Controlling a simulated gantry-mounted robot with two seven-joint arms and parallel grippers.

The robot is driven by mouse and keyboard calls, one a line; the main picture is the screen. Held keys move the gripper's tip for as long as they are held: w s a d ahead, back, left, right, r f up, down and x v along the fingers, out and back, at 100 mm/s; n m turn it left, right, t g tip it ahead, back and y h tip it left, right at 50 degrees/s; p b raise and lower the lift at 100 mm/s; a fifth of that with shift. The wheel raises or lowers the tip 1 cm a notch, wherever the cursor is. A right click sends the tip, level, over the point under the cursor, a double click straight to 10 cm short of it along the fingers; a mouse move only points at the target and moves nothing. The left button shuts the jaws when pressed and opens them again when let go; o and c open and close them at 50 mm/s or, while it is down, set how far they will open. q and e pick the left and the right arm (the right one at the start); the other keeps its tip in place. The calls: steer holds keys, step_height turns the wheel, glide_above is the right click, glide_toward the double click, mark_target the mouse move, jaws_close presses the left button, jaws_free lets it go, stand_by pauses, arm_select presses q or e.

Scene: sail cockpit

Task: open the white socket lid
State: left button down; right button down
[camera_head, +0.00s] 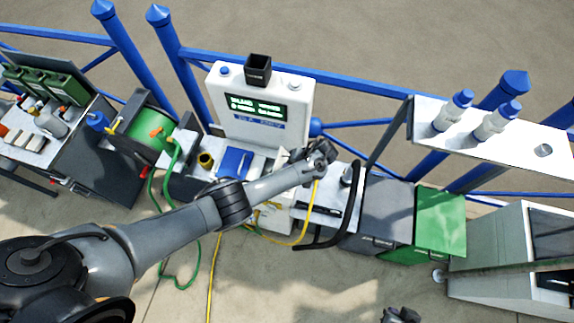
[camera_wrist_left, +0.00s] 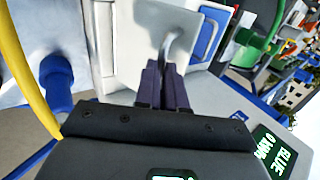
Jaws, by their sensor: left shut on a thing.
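In the left wrist view, the white socket lid (camera_wrist_left: 143,28) is a pale square panel directly beyond my fingertips. My left gripper (camera_wrist_left: 168,72) has its two dark fingers close together, shut on a part at the lid; the fingers hide the exact grip. In the head view my left gripper (camera_head: 322,152) is at the right side of the white pedestal (camera_head: 262,103), and my wrist hides the lid area. My right gripper (camera_head: 400,315) is at the bottom edge, only partly in view.
A yellow cable (camera_head: 313,212) hangs by my left gripper. A blue lid (camera_head: 234,163) is left of it, and a green hose reel (camera_head: 148,132) further left. A black curved rail (camera_head: 345,215) and a green box (camera_head: 440,220) stand to the right. Open floor lies in front.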

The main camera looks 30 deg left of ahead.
arm_select(q)
steer(key=shift+f, duration=0.4)
steer(key=c, duration=1.2)
jaws_free()
steer(key=shift+d, duration=0.2)
steer(key=shift+r, duration=0.15)
steer(key=shift+r, duration=0.1)
steer(key=v, duration=1)
steer(key=shift+d+r, duration=0.2)
steer(key=shift+r, duration=0.05)
steer(key=shift+w, duration=0.1)
